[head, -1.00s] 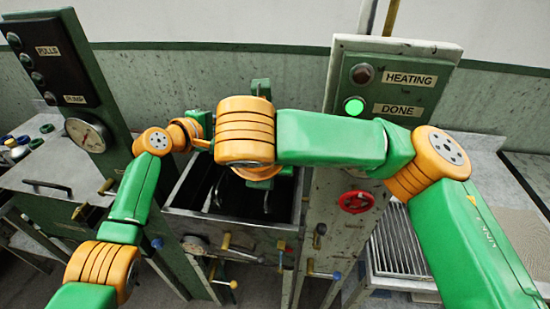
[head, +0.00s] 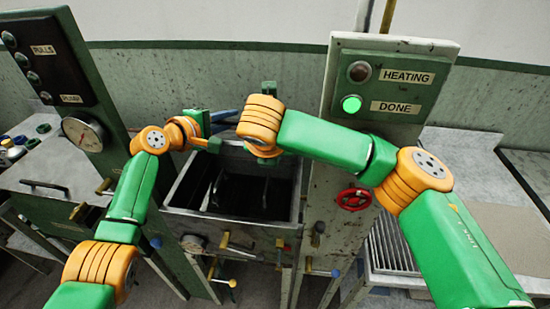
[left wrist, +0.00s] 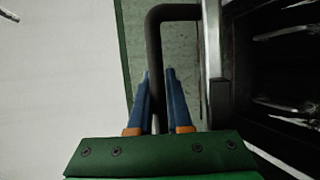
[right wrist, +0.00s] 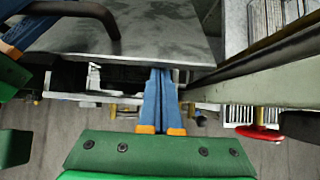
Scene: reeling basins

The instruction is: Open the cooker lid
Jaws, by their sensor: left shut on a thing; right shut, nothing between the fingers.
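The cooker (head: 298,190) stands in the middle of the head view, with its dark inside showing from above. In the right wrist view a grey metal panel, which looks like the lid (right wrist: 165,35), carries a dark bar handle (right wrist: 85,12). My left gripper (head: 228,115) is at the cooker's back left. In the left wrist view its blue fingers (left wrist: 158,75) are shut around the dark handle (left wrist: 153,45). My right gripper's blue fingers (right wrist: 160,72) are together and empty, in front of the lid panel. In the head view they are hidden behind my wrist.
A post with a HEATING and DONE panel (head: 388,85) stands right of the cooker, its green lamp (head: 351,104) lit. A red valve wheel (head: 354,199) sits on it. A gauge (head: 82,132) is at left. Several small levers line the cooker's front.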

